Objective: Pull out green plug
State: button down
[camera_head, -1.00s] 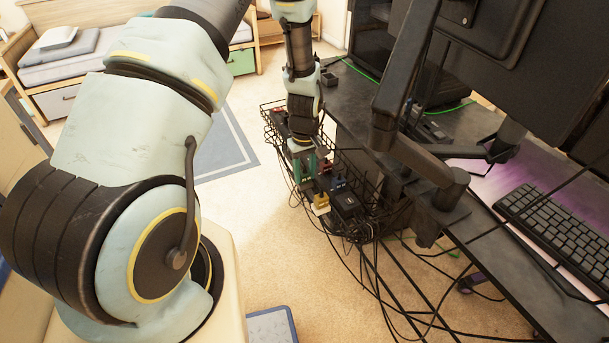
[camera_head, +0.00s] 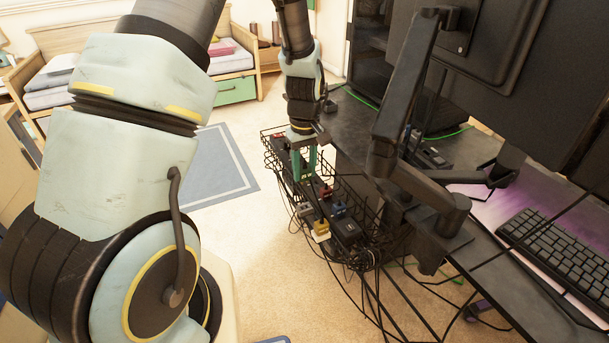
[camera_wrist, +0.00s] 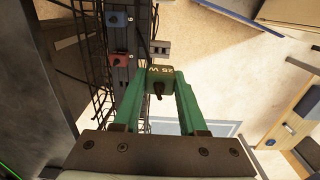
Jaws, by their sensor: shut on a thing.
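My gripper (camera_wrist: 160,88) has green fingers, shut on a dark green plug (camera_wrist: 159,82) marked "25 W". A short dark cord stub shows on the plug's near face. In the wrist view the plug appears to the right of the black power strip (camera_wrist: 119,42), with floor behind it; its prongs are hidden, and contact with the strip cannot be told. In the head view my gripper (camera_head: 304,165) is over the strip in a wire basket, and the plug is hard to separate from the fingers.
The wire basket (camera_head: 372,195) hangs beside the desk (camera_head: 395,220), with loose cables below. A monitor arm (camera_head: 400,110) stands to the right. Open floor (camera_head: 215,225) lies to the left.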

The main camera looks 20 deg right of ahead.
aim_at(305, 168)
jog(key=shift+r+p, duration=1.5)
jog(key=shift+r, duration=0.5)
